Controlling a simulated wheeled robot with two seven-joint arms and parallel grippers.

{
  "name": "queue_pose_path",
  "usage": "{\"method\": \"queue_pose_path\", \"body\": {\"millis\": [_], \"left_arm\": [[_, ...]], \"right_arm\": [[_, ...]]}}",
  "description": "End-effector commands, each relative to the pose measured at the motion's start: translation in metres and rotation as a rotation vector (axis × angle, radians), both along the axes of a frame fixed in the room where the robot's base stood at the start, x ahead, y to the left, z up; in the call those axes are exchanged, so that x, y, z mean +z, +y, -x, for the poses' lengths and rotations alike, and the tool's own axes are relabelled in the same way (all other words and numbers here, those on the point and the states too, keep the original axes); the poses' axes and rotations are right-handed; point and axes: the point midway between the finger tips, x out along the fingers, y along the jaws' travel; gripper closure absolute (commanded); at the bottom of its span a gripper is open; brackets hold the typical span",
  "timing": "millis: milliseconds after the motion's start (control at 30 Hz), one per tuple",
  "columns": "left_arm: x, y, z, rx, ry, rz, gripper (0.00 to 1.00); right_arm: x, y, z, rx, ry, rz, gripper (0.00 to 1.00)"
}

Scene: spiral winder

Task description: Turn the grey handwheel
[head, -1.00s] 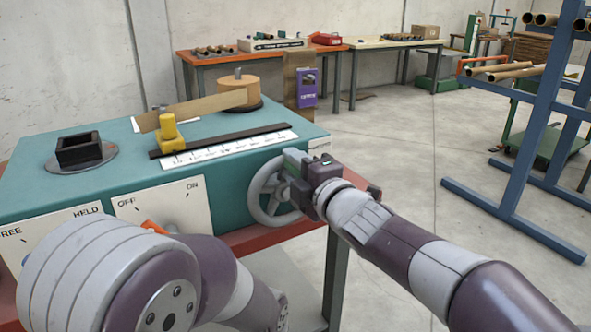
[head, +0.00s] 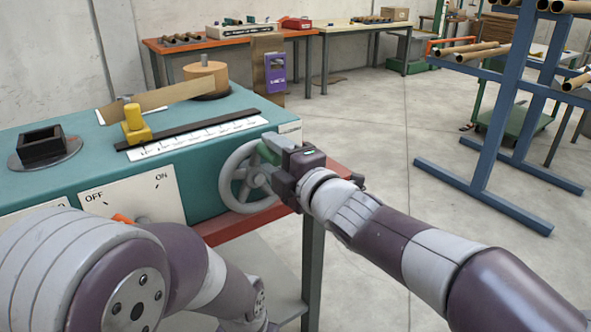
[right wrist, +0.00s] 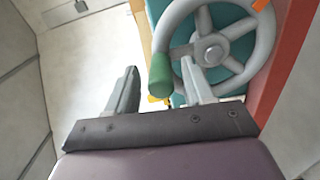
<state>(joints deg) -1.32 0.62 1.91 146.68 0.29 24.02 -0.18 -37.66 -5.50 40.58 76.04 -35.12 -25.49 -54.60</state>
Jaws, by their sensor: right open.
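The grey handwheel (head: 226,180) is a spoked wheel on the right end of the teal machine's front. In the right wrist view the wheel (right wrist: 262,47) shows its hub, its spokes and a green handle (right wrist: 160,76) on the rim. My right gripper (right wrist: 160,68) is open, with one finger on each side of the green handle as seen there. I cannot tell whether either finger touches it. In the head view my right gripper (head: 272,146) is at the wheel's upper right and hides part of the rim. My left arm shows at the lower left, but its gripper is not in view.
The teal machine (head: 200,160) carries a yellow clamp (head: 136,125), a dark bar (head: 195,130) and a cardboard roll (head: 206,77). An orange lever (head: 122,219) is on its front panel. A blue rack (head: 490,110) stands at the right. The floor between is open.

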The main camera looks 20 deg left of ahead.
Motion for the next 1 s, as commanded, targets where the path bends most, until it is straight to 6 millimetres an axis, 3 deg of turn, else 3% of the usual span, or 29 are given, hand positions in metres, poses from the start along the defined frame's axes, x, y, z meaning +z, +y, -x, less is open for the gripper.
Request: {"method": "queue_pose_path", "body": {"millis": [200,400,867,933,1000], "left_arm": [[0.004,0.0,0.0,0.0,0.0,0.0,0.52],[0.005,0.0,0.0,0.0,0.0,0.0,0.52],[0.005,0.0,0.0,0.0,0.0,0.0,0.52],[0.005,0.0,0.0,0.0,0.0,0.0,0.52],[0.005,0.0,0.0,0.0,0.0,0.0,0.52]], "right_arm": [[0.002,-0.044,0.033,-0.002,-0.002,-0.001,0.48],[0.002,-0.069,0.053,-0.001,-0.001,-0.002,0.48],[0.001,-0.077,0.06,-0.001,0.005,-0.008,0.48],[-0.007,-0.081,0.055,-0.029,0.095,-0.031,0.48],[-0.042,-0.097,0.048,-0.138,0.332,-0.07,0.48]]}}
